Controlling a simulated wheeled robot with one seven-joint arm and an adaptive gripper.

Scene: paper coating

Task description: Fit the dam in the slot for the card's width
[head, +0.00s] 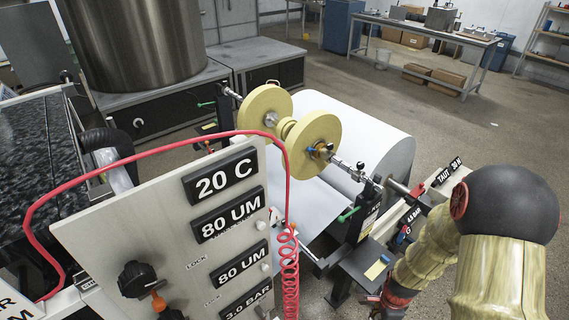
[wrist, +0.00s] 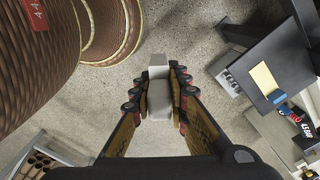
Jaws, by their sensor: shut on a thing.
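My gripper (wrist: 160,92) is shut on a pale grey block, the dam (wrist: 159,98), in the wrist view. The dam is a smooth block between the two fingers, its far end standing out past the fingertips over bare floor. It touches nothing but the fingers. In the head view my arm runs down at the lower right, and the gripper and dam cannot be made out. A small yellow card (head: 376,270) lies on a dark plate beside the coating machine; it also shows in the wrist view (wrist: 265,78). Its writing is too small to read. I cannot make out the slot.
A panel (head: 90,235) with temperature, micron and pressure labels and a red hose stands at the left. A white paper roll (head: 372,135) and yellow discs (head: 318,140) are behind it. Open floor lies between.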

